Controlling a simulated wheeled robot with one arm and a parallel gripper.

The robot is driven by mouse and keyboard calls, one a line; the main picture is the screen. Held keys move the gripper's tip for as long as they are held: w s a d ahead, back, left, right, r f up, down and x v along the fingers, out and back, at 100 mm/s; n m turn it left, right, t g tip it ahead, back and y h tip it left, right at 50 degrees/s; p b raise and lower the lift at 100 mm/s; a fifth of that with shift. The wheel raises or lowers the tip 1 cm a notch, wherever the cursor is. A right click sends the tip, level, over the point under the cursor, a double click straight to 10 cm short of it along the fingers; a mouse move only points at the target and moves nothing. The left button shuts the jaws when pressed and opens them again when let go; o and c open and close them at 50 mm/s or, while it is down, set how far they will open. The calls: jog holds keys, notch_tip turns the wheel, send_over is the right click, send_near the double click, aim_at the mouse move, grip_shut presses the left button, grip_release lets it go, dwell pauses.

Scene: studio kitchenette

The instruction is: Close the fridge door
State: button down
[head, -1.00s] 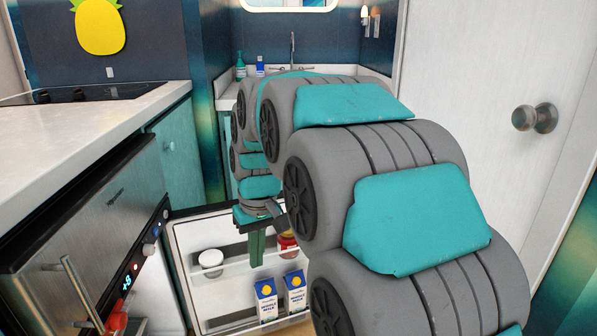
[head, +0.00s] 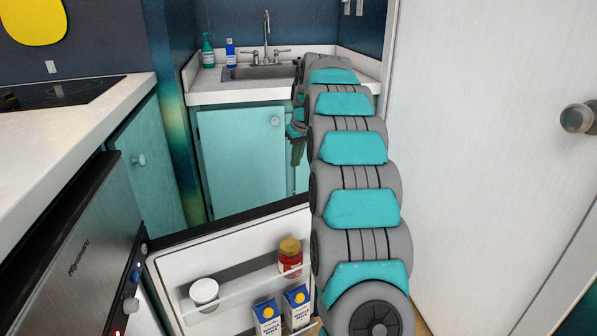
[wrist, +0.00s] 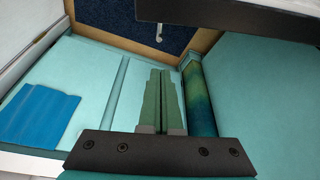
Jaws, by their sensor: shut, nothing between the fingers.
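The fridge (head: 85,255) is at the left under the counter in the head view. Its door (head: 180,275) stands open, reaching to the right, with its white inner side and shelves towards me. The door shelves hold a white-lidded tub (head: 204,292), a red jar (head: 290,257) and milk cartons (head: 267,316). My gripper (head: 298,152) is past the door's top edge, in front of the sink cabinet. My arm hides part of the door's right end. In the wrist view the green fingers (wrist: 163,100) are shut and empty, and I cannot tell any contact with the door.
A teal sink cabinet (head: 242,155) is behind the door. A white counter (head: 70,135) with a cooktop runs along the left. A white wall-high door (head: 480,170) closes off the right. A blue ridged piece (wrist: 38,112) shows at the left in the wrist view.

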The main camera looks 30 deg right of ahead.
notch_tip(320, 180, down, 9)
jog(key=shift+w+r+p, duration=0.1)
jog(key=shift+r+p, duration=0.05)
jog(key=shift+p, duration=0.4)
jog(key=shift+s, duration=0.65)
jog(key=shift+s, duration=0.1)
